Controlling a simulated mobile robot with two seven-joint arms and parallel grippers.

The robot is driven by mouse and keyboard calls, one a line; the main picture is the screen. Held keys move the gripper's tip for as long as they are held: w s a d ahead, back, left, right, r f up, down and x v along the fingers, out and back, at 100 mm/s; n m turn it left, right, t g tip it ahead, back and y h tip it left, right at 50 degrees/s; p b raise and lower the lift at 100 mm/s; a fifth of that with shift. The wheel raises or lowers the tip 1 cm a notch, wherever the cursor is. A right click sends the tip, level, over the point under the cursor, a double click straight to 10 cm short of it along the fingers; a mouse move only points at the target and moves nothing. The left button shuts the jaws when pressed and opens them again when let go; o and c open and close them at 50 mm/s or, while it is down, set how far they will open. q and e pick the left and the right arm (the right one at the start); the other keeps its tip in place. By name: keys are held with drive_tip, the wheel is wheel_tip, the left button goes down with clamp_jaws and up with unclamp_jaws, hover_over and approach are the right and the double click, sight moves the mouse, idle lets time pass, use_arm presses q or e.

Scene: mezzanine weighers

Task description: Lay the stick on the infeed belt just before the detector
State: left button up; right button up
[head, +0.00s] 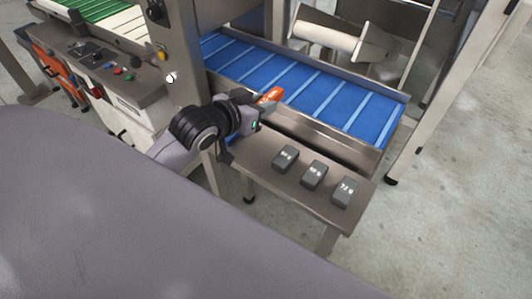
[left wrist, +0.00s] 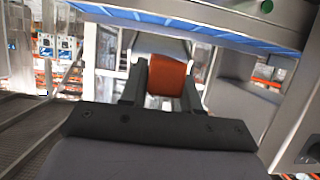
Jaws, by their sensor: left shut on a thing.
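My left gripper (head: 262,107) is shut on an orange stick (head: 271,95), at the near edge of the blue belt (head: 300,80). The stick also shows as an orange block between the two fingers in the left wrist view (left wrist: 167,79). Whether it touches the belt or its rail, I cannot tell. The blue belt has pale cross stripes and is bare where it shows. A grey upright housing (head: 180,50) stands at the belt's left end; I cannot tell for sure that it is the detector. My right gripper is not in view.
A metal shelf (head: 262,168) along the belt's near side carries three dark labelled blocks (head: 313,175). A control panel (head: 105,68) with buttons is at the left. A green and white belt (head: 105,15) lies beyond it. A metal frame with a roller (head: 327,36) stands behind the blue belt.

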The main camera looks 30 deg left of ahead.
use_arm(q)
drive_tip(key=b, duration=0.2)
hover_over(261, 156)
wheel_tip(261, 156, down, 11)
drive_tip(key=shift+r, duration=0.15)
wheel_tip(261, 156, down, 4)
drive_tip(key=shift+f+b, duration=0.1)
drive_tip(key=shift+b, duration=0.4)
drive_tip(key=shift+f, duration=0.1)
drive_tip(key=shift+f, duration=0.15)
drive_tip(key=o, duration=1.1)
drive_tip(key=shift+c, duration=0.2)
